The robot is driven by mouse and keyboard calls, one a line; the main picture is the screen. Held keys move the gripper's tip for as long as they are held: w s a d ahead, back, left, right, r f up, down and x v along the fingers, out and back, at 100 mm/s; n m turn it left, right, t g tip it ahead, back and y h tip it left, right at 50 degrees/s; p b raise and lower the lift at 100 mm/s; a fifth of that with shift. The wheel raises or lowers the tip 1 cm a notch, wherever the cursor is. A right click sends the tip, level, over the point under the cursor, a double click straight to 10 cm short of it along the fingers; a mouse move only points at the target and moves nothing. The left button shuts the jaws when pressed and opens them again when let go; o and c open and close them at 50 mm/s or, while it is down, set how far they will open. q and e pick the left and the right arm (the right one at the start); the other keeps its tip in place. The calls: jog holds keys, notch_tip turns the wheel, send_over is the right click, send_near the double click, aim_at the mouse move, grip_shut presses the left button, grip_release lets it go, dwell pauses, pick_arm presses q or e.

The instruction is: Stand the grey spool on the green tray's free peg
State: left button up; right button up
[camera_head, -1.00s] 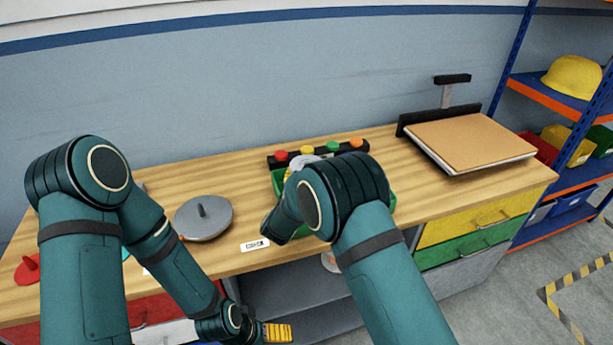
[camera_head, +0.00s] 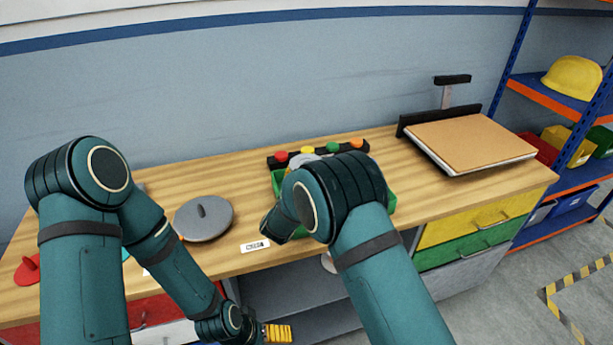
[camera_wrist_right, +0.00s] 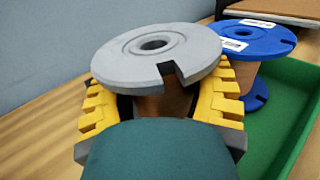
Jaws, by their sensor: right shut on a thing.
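The grey spool (camera_wrist_right: 158,50) has a wide flange with a centre hole and a dark notch in its rim. My right gripper (camera_wrist_right: 160,98) is shut on it, a yellow finger on each side below the top flange. A bit of grey flange (camera_head: 302,160) shows behind my right arm in the head view. The green tray (camera_wrist_right: 292,128) lies to the right of the held spool. A blue spool (camera_wrist_right: 246,38) stands upright in it. The free peg is hidden. My left gripper (camera_head: 278,333) hangs low in front of the bench, its opening unclear.
A black rack with coloured knobs (camera_head: 308,150) stands behind the tray. A grey disc with a short handle (camera_head: 203,218) lies to the left. A board on a black stand (camera_head: 470,143) is at the right. A white label (camera_head: 255,245) lies at the front edge.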

jog(key=shift+f, duration=0.1)
dwell(0.3)
jog(key=shift+f, duration=0.15)
jog(key=shift+f, duration=0.1)
dwell(3.0)
jog(key=shift+r, duration=0.45)
dwell(0.7)
jog(key=o, duration=1.3)
jog(key=shift+o, duration=0.2)
jog(key=shift+s+a+f, duration=0.15)
jog(key=shift+s, duration=0.25)
jog(key=v, duration=1.1)
